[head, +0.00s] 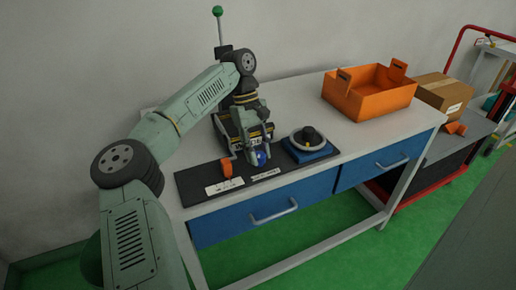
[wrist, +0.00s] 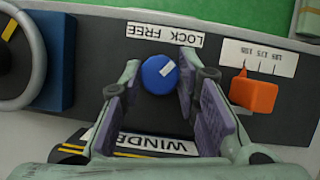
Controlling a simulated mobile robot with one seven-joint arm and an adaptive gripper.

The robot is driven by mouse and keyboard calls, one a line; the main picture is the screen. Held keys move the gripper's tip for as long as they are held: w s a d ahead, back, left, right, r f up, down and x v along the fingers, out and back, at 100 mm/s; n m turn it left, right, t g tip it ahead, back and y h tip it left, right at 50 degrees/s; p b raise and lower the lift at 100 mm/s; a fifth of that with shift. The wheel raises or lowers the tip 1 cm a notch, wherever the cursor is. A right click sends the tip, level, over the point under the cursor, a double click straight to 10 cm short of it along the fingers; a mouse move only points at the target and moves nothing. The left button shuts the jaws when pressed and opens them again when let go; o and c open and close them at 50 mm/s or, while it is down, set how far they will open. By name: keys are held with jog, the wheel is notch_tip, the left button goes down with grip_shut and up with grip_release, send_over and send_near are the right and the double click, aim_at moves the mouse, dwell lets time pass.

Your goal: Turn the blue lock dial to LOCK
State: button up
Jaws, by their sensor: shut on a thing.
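The blue lock dial (wrist: 159,75) is a round knob on the dark panel, with a white mark angled toward the upper right in the wrist view. A white label (wrist: 165,34) with the words LOCK and FREE, upside down, lies just beyond it. My gripper (wrist: 160,84) has one finger on each side of the dial and is shut on it. In the head view my gripper (head: 258,146) points down at the panel, and the blue dial (head: 262,158) shows only partly below it.
An orange knob (wrist: 254,92) with a scale label stands right of the dial. A black round knob on a blue base (head: 309,146) stands close by on the other side. An orange bin (head: 385,108) and a cardboard box (head: 432,98) stand farther right. The tabletop between is clear.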

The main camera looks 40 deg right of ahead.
jog(key=shift+m+y, duration=0.3)
jog(key=shift+m, duration=0.4)
jog(key=o, duration=1.2)
jog(key=shift+c, duration=0.2)
jog(key=shift+d+r, duration=0.1)
jog(key=v, duration=1.2)
jog(key=shift+s, duration=0.15)
